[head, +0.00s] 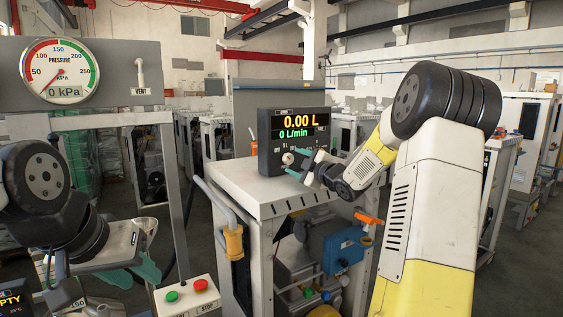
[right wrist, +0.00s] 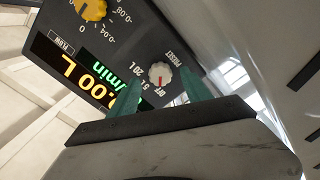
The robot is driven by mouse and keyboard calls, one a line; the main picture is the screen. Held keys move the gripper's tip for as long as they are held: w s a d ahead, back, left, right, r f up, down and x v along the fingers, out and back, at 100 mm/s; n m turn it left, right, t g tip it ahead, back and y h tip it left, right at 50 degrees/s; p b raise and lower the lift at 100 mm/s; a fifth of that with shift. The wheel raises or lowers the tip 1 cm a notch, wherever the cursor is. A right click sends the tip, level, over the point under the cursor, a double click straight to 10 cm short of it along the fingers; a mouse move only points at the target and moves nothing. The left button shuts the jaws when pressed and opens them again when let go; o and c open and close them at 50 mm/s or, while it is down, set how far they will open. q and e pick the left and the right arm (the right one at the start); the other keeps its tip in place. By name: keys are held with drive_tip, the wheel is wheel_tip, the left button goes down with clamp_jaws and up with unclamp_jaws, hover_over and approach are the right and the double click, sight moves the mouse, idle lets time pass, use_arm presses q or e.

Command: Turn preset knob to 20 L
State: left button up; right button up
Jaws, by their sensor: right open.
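The preset knob (right wrist: 160,73) is a small pale knob with a red pointer on the dark meter panel. Its marks read OFF, 5 L and 20 L, and the pointer appears to be toward OFF. It also shows in the head view (head: 288,158). The meter (head: 293,124) reads 0.00 L and 0 L/min. My right gripper (head: 306,165) is open in front of the panel. In the right wrist view its teal fingers (right wrist: 160,92) stand apart, with the knob between and beyond them; contact cannot be judged. My left gripper (head: 146,262) is low at the left, partly hidden.
A yellow knob (right wrist: 88,8) is on the same panel. A start/stop box (head: 187,298) is at the lower left. A pressure gauge (head: 60,70) reads 0 kPa.

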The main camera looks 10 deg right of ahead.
sight(288, 159)
drive_tip(key=shift+x, duration=1.25)
clamp_jaws()
